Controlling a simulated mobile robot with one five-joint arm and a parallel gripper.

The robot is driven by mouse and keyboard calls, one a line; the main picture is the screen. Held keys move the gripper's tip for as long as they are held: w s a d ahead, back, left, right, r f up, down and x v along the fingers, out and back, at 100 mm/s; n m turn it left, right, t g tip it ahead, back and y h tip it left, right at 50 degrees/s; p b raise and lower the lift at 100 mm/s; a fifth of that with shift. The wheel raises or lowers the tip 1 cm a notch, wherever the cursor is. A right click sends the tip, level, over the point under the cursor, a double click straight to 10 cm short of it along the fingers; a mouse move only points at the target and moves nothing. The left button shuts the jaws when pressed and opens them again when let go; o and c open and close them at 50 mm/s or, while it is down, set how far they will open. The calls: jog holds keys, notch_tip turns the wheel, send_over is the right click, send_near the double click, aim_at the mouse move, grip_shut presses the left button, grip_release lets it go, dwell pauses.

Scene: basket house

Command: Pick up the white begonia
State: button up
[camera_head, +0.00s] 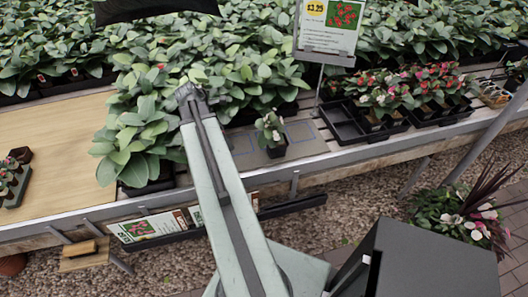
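A small potted plant with green leaves and a few pale blooms, which looks like the white begonia (268,127), stands upright in a black pot on a grey mat near the bench's front edge. My arm reaches up from the bottom of the picture. My gripper (188,94) is at its far end, left of and beyond the small plant, and apart from it. It is dark against large green leaves. The fingers are too small and dark to tell whether they are open or shut.
Large leafy plants (140,135) crowd around my gripper. Right of the small pot are an empty black tray (345,124) and red and pink begonias (415,92). A price sign (328,25) stands behind. Bare wooden bench (60,135) lies at left, with small cactus pots (14,178).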

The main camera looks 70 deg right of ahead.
aim_at(275, 143)
jog(key=s+d+m, duration=0.1)
jog(key=s+d, duration=0.2)
jog(key=s, duration=0.2)
jog(key=s+d+f+m, duration=0.1)
jog(key=s+d, duration=0.2)
jog(key=s, duration=0.2)
jog(key=s+d+m+g+b, duration=0.1)
jog(key=s+d, duration=0.1)
jog(key=s, duration=0.3)
jog(key=shift+s+d+f+y, duration=0.15)
jog(key=shift+s+d+y, duration=0.15)
jog(key=shift+d, duration=0.1)
jog(key=b+x, duration=0.2)
jog(key=shift+w+f, duration=0.1)
jog(key=shift+f, duration=0.2)
jog(key=b+x, duration=0.5)
jog(key=shift+s+f, duration=0.2)
jog(key=shift+s, duration=0.1)
jog(key=shift+r, duration=0.2)
jog(key=c, duration=1.7)
notch_tip(275, 143, up, 10)
jog(key=p, duration=1)
jog(key=shift+r, duration=0.15)
